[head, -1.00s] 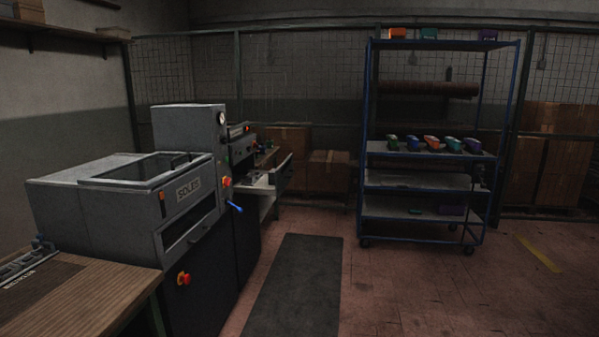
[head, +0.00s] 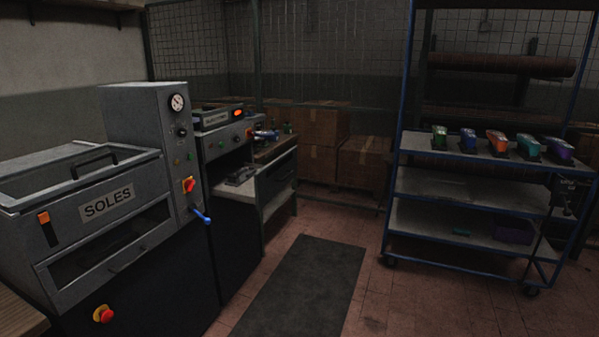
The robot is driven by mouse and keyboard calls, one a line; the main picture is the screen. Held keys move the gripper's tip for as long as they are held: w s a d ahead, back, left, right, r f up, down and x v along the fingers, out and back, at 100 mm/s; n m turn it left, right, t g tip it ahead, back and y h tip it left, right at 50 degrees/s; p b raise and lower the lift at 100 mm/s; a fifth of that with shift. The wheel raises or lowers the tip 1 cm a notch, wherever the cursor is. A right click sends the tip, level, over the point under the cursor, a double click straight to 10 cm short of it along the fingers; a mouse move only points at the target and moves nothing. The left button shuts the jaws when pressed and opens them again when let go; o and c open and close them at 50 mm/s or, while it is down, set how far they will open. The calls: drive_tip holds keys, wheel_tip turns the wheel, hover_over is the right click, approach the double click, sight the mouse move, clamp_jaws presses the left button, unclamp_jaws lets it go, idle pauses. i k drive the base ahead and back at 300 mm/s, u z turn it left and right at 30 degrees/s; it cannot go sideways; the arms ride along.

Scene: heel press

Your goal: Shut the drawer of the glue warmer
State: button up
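A grey machine (head: 222,140) with a lit orange display stands behind the larger SOLES machine, left of the middle. I take it for the glue warmer, though its label is too small to read. A light grey drawer or tray (head: 246,190) sticks out from its front toward the right. A dark grey object (head: 240,175) lies on the drawer's inner end. My gripper is not in view.
The SOLES machine (head: 107,203), with a blue lever (head: 201,215) jutting out, stands at the near left. A dark mat (head: 303,285) lies on clear floor in the middle. A blue wheeled rack (head: 470,235) with several coloured shoes stands right. Cardboard boxes (head: 362,163) are behind.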

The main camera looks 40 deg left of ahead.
sight(256, 185)
drive_tip(key=i, duration=0.4)
drive_tip(key=u, duration=1.7)
drive_tip(key=i, duration=1)
drive_tip(key=z, duration=0.05)
drive_tip(key=k, duration=0.6)
drive_tip(key=u, duration=0.8)
drive_tip(key=i, duration=1.2)
drive_tip(key=z, duration=0.6)
drive_tip(key=i, duration=0.6)
drive_tip(key=z, duration=0.6)
